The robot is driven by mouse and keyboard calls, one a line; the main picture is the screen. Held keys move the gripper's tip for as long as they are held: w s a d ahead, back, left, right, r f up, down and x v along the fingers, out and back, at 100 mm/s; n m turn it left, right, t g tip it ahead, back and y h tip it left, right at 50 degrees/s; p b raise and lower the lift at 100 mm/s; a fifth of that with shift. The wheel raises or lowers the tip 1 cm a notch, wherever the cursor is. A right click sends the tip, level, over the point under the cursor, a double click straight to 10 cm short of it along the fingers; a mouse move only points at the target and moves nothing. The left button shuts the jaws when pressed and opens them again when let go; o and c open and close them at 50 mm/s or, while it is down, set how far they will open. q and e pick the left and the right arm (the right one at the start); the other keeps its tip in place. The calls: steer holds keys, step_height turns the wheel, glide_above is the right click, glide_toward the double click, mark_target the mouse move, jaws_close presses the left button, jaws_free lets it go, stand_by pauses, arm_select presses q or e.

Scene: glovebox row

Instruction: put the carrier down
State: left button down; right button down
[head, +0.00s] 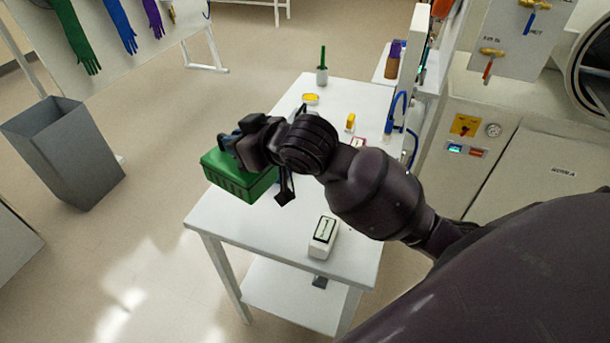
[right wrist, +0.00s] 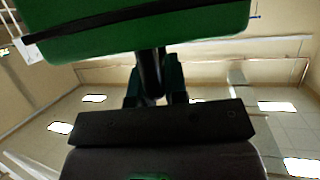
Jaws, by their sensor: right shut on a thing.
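The carrier is a green box (head: 238,184) at the left edge of the white table in the head view. My right gripper (head: 243,147) is shut on its top, with my dark arm reaching in from the right. The carrier looks level and overhangs the table's left edge in this view. Whether its underside touches the table is hidden. In the right wrist view the green carrier (right wrist: 200,22) fills the top, with a dark strap across it, and my right gripper (right wrist: 152,88) closes on a dark bar just below it. My left gripper is not in view.
The white table (head: 235,222) has clear room at its front left. A white box-shaped device (head: 323,238) stands near its front. A yellow dish (head: 310,98), a green-handled tool in a holder (head: 322,66) and a small yellow item (head: 350,121) stand farther back. A grey bin (head: 68,150) is on the floor.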

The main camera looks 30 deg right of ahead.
steer(key=shift+w+r+n+g+y+b, duration=0.15)
steer(key=shift+w+n+g+y+b, duration=0.25)
steer(key=shift+w+n+y, duration=0.4)
steer(key=w, duration=0.1)
steer(key=w+d+r+n+y+b, duration=0.1)
steer(key=shift+w+g, duration=0.3)
steer(key=shift+w+d+r, duration=0.3)
steer(key=shift+w+d, duration=0.1)
steer(key=shift+f, duration=0.15)
step_height(320, 180, down, 20)
steer(key=b, duration=0.2)
steer(key=shift+r, duration=0.2)
steer(key=shift+f, duration=0.15)
steer(key=c, duration=1.1)
jaws_free()
steer(key=shift+c, duration=0.2)
